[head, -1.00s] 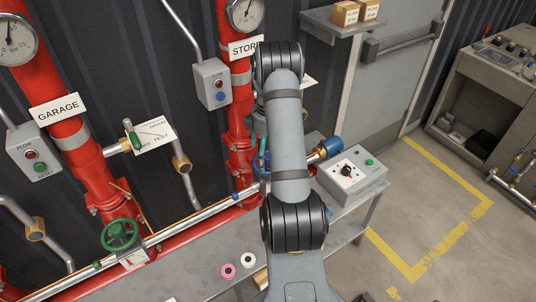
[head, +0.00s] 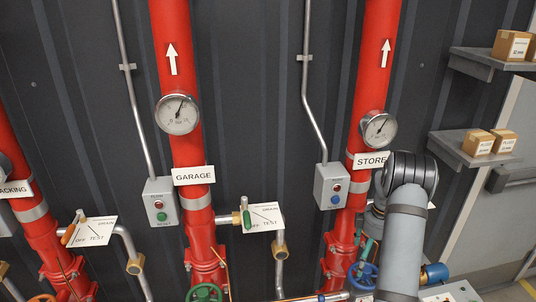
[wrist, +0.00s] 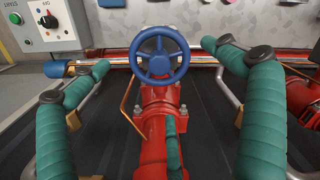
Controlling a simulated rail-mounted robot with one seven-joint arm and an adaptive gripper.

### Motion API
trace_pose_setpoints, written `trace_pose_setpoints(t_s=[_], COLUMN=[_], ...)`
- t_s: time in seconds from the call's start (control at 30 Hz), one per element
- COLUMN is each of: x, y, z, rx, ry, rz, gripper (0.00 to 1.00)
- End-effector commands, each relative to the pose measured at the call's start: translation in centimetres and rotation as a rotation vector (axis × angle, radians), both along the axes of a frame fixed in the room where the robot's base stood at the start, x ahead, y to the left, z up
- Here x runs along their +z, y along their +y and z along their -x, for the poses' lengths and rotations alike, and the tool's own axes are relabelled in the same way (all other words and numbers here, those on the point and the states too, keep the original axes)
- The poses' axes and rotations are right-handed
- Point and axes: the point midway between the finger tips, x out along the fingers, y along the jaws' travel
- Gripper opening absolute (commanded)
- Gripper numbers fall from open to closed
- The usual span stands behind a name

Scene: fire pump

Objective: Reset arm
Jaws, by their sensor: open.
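My gripper (wrist: 158,57) shows in the wrist view as two teal fingers, spread wide apart with nothing held between them. A blue valve handwheel (wrist: 163,72) on a red pipe shows between and beyond the fingertips; I cannot tell how close they are to it. In the head view my arm reaches up at the lower right, in front of the STORE riser (head: 350,208). It mostly hides my gripper there. The blue handwheel (head: 362,277) partly shows left of the arm.
The GARAGE riser (head: 203,240) with its gauge (head: 177,114) stands left of my arm. A grey button box (head: 331,186) is close beside the STORE pipe. Shelves with boxes (head: 478,142) are at the right. A grey control box (wrist: 45,22) shows in the wrist view.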

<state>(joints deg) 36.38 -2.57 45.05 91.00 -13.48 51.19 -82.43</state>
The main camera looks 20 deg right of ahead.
Motion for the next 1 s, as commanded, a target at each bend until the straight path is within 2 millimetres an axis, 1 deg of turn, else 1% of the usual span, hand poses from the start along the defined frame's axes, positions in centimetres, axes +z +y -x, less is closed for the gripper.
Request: trace_pose_setpoints(t_s=[0.17,0.43,0.5,0.7,0.83,1.0], x=[-2.4,-8.1,-7.2,-7.0,-7.0,-6.9], y=[0.0,0.0,0.0,0.0,0.0,0.0], z=[0.0,0.1,-0.1,0.0,0.0,0.0], rx=[0.0,0.001,-0.098,-0.333,-0.433,-0.494], ry=[0.001,0.001,-0.002,-0.001,0.0,0.0], rz=[-0.001,0.0,0.001,0.0,0.0,0.0], gripper=[1.0,1.0,1.0,1.0,1.0,1.0])
